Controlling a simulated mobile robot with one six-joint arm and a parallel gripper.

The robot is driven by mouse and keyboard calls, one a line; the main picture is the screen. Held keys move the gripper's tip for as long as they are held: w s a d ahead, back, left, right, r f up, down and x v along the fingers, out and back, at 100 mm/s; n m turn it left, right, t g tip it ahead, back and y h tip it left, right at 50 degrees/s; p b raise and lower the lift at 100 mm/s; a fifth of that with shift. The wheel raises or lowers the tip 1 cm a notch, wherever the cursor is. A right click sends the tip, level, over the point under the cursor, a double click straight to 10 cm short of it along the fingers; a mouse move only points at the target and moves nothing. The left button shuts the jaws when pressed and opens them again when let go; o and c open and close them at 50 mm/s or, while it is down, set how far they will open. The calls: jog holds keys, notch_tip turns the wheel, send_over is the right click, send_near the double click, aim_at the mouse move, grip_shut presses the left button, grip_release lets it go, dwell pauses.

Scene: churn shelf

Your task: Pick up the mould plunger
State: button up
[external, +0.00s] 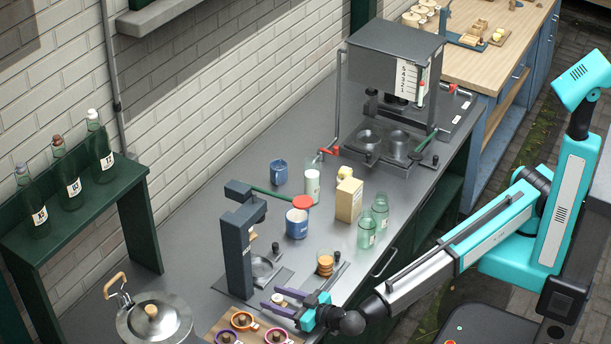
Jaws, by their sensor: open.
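My gripper (279,301) is at the lower middle, low over the counter, its purple fingers pointing left. The fingers are apart. A small pale round-topped piece (277,298) shows between the fingertips; it may be the mould plunger, but it is too small to tell for sure. I cannot tell whether the fingers touch it. Its lower part is hidden by the near finger.
A wooden board with several coloured ring-handled cups (242,321) lies just below my gripper. A dark press (238,252) stands behind it. The counter's front edge is close.

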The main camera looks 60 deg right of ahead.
aim_at(277, 297)
jog(key=shift+c, duration=0.2)
jog(key=c, duration=1.1)
jog(key=shift+r, duration=0.15)
jog(key=shift+r+b, duration=1.55)
jog(key=shift+r, duration=3.3)
